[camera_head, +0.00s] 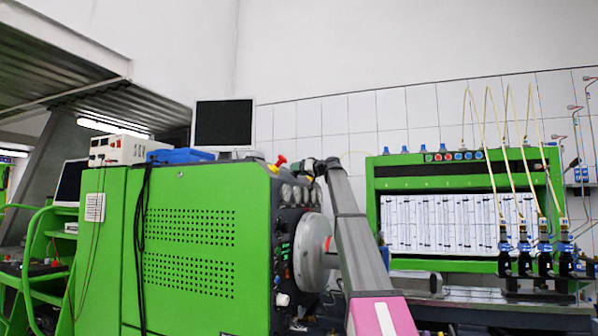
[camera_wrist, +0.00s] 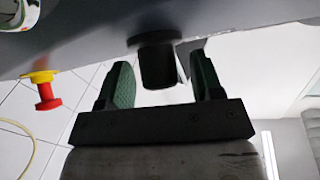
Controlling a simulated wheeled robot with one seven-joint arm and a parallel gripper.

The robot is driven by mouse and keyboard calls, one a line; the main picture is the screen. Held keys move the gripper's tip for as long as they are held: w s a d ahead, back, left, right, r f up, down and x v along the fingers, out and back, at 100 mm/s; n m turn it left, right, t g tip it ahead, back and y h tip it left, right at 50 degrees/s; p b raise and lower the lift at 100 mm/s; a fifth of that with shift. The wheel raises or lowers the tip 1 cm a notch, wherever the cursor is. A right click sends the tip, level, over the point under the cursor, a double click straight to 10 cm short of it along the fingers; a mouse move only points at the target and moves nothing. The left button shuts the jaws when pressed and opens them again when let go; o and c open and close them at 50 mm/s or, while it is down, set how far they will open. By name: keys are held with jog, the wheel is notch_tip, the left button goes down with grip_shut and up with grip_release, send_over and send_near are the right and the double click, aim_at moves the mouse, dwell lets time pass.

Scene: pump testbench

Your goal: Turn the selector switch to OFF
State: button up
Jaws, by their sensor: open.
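In the wrist view a black round knob (camera_wrist: 157,65), which looks like the selector switch, sticks out from a dark panel face (camera_wrist: 90,35). My gripper (camera_wrist: 160,72) is open, with one green-padded finger on each side of the knob. A gap shows between the knob and the left finger; the right finger is closer, and I cannot tell whether it touches. No position markings are readable. In the head view my gripper (camera_head: 307,168) is at the top of the green test bench's control panel, and the switch cannot be made out there.
A red mushroom button on a yellow base (camera_wrist: 45,90) is beside the knob; it also shows in the head view (camera_head: 280,161). Round gauges (camera_head: 297,194) lie just below my gripper. The green bench cabinet (camera_head: 190,220) fills the left, and a second green bench (camera_head: 440,180) stands right.

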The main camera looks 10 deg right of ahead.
jog(key=c, duration=0.9)
jog(key=shift+m+t+h, duration=0.3)
jog(key=shift+m+h, duration=0.1)
jog(key=shift+m, duration=0.1)
jog(key=m+h, duration=0.1)
jog(key=m, duration=0.1)
jog(key=m+t+h, duration=0.1)
jog(key=m+h, duration=0.1)
jog(key=shift+s+m+t, duration=0.1)
jog(key=shift+m+t, duration=0.2)
jog(key=shift+m, duration=0.1)
jog(key=shift+m+h, duration=2.3)
jog(key=shift+m, duration=0.3)
